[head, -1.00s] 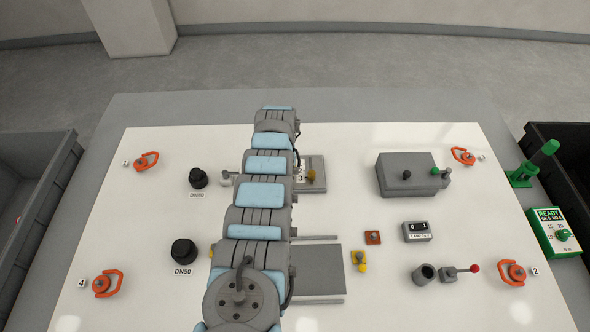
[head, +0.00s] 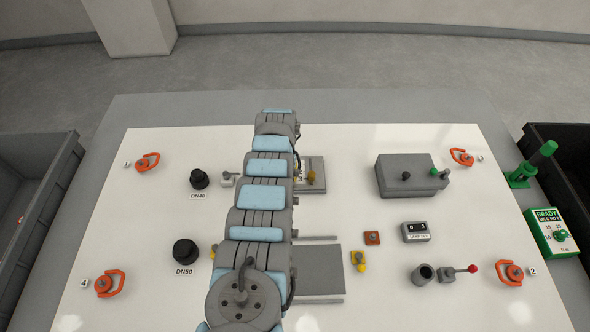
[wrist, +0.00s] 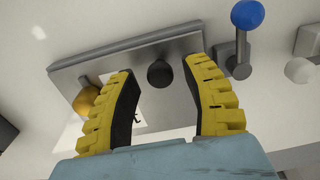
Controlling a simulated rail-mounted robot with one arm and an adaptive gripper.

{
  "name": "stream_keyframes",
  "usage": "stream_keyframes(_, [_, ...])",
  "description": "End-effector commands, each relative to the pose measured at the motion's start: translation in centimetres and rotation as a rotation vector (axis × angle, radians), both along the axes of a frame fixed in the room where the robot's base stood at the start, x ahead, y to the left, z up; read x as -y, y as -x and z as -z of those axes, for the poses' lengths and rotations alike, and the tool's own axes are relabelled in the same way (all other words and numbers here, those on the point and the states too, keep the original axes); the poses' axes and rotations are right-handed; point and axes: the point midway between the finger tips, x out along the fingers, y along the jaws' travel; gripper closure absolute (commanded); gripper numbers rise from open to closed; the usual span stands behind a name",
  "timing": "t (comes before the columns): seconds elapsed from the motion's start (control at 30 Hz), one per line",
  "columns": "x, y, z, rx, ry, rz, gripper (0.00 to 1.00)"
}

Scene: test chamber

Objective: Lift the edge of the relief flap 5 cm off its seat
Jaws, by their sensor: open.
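The wrist view shows a grey plate (wrist: 175,48) with a black knob (wrist: 160,74) and a yellow knob (wrist: 86,99). This seems to be the small plate (head: 318,165) partly behind my arm in the head view. A larger flat grey plate (head: 322,273) lies nearer, also partly covered by my arm. I cannot tell for sure which one is the relief flap; neither looks visibly raised. My gripper (wrist: 160,75) is open and empty, its yellow fingers on either side of the black knob in the picture. Contact cannot be told. My arm hides the gripper in the head view.
A blue-tipped lever (wrist: 240,40) stands right of the fingers in the wrist view. On the white panel are a grey box (head: 410,176), black caps (head: 185,251), orange handles (head: 511,273) and a red-tipped lever (head: 460,272). Dark bins flank the table.

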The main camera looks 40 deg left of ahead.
Motion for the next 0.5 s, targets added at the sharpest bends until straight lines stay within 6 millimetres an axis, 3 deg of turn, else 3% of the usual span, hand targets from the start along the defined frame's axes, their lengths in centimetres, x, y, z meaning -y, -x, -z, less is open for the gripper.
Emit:
stream_keyframes(0.03, [0.0,0.0,-0.9,0.0,0.0,0.0,0.52])
stream_keyframes(0.5, [0.0,0.0,-4.7,0.001,-0.001,0.001,0.52])
